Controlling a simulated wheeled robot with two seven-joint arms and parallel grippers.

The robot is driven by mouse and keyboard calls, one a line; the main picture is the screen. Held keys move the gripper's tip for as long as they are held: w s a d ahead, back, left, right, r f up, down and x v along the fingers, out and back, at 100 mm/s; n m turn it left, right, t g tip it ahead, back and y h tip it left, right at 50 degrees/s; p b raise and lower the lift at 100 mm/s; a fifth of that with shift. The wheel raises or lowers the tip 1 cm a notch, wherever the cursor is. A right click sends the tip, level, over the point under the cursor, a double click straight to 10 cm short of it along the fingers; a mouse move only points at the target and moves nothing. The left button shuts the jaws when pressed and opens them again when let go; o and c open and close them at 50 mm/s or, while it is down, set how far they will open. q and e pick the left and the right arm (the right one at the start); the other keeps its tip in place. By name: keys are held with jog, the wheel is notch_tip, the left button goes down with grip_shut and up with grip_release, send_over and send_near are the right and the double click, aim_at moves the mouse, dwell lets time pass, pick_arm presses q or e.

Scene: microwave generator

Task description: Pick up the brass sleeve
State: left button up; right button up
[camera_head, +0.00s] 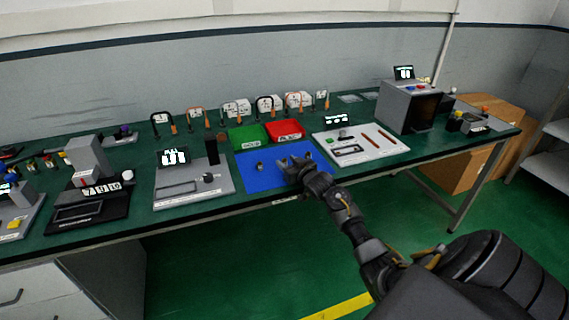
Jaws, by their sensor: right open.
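My right gripper (288,162) is open over the blue mat (247,183), its fingers pointing to the back left. A small dark-grey and metallic piece (259,167) stands on the mat, a little left of the fingertips and apart from them. Another small piece (308,155) shows just behind the gripper, partly hidden by it. At this size I cannot tell which of these, if either, is the brass sleeve. No thing shows clearly between the fingers. My left gripper is not in view.
A green bin (247,136) and a red bin (286,130) stand behind the mat. A white board (345,155) with slim parts lies to the right, a grey device (190,188) to the left. A grey box machine (405,108) stands farther right.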

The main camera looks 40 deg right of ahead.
jog(key=shift+c, duration=0.2)
grip_shut()
